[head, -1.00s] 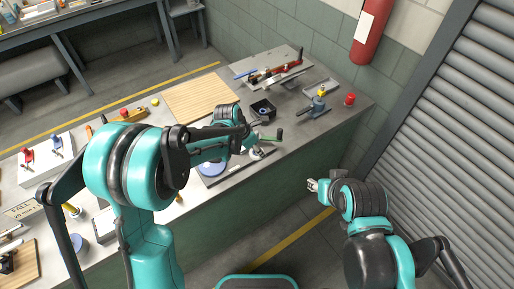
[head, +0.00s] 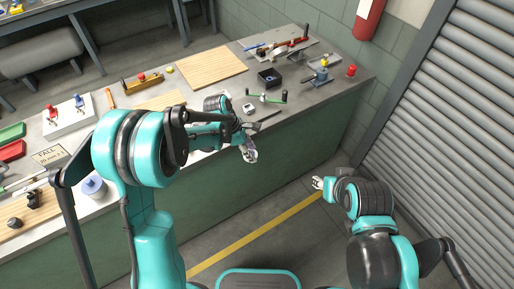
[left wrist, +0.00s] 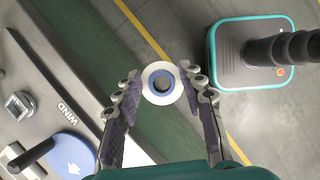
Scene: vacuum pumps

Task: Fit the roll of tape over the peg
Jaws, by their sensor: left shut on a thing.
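The roll of tape (left wrist: 149,90), a white ring with a blue core, is between the fingers of my left gripper (left wrist: 162,90) in the left wrist view. My left gripper is shut on it. In the head view my left gripper (head: 248,148) hangs just off the bench's front edge, with the pale roll (head: 250,156) below it. A dark upright-looking rod (left wrist: 34,153) stands beside the blue disc at the lower left of the wrist view; I cannot tell whether it is the peg. My right gripper (head: 318,183) is away from the bench, its jaws too small to read.
A blue disc (left wrist: 70,156) with a white arrow and a small metal block (left wrist: 20,104) are on the bench (head: 300,108). The floor in front is clear.

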